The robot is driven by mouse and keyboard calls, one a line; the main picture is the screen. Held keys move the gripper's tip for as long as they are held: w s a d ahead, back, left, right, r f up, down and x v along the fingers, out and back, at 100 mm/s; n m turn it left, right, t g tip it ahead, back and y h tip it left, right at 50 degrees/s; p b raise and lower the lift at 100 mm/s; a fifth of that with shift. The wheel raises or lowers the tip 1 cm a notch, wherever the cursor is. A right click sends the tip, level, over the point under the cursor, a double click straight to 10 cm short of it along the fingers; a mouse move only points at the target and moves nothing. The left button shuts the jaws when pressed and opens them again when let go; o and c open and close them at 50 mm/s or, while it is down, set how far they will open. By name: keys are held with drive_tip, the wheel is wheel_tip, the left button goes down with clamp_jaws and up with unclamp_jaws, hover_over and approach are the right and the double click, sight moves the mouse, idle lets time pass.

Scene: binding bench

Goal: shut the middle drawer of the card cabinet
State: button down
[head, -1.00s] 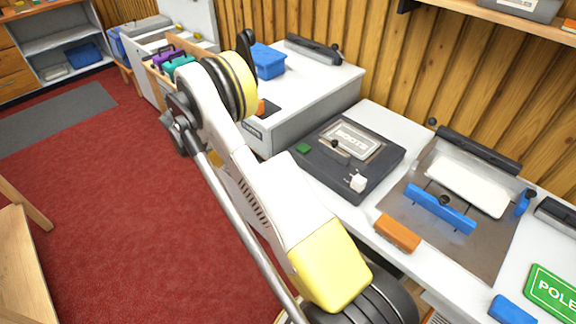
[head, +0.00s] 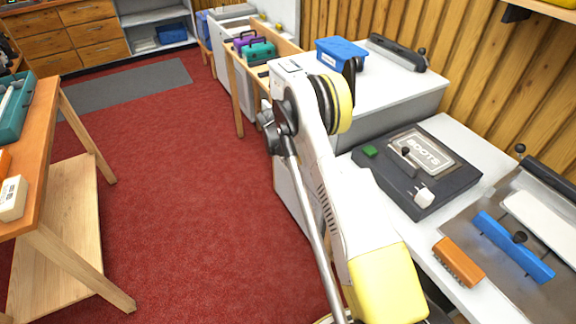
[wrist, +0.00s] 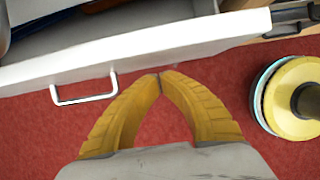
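In the wrist view a white drawer (wrist: 130,47) stands pulled out, with a wire handle (wrist: 84,91) on its front and part of its inside showing at the top. I cannot tell which drawer of the cabinet it is. My gripper (wrist: 160,77) has its yellow fingertips together, with nothing between them. It is in front of the drawer face, to the right of the handle; the tips look close to the face, but contact is unclear. In the head view my arm covers much of the white bench side, and neither the gripper nor an open drawer can be made out.
A wooden table (head: 70,220) stands at the left. Red carpet (head: 180,200) lies clear between it and the white bench (head: 395,92). The bench side carries a dark press (head: 390,175), an orange brush (head: 458,262) and a blue bin (head: 340,54). A wooden trolley (head: 237,95) holds coloured cases.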

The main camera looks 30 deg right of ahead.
drive_tip(key=shift+d, duration=0.35)
drive_tip(key=shift+d, duration=0.1)
drive_tip(key=shift+w+d, duration=0.1)
drive_tip(key=shift+d, duration=1.25)
drive_tip(key=shift+a, duration=0.15)
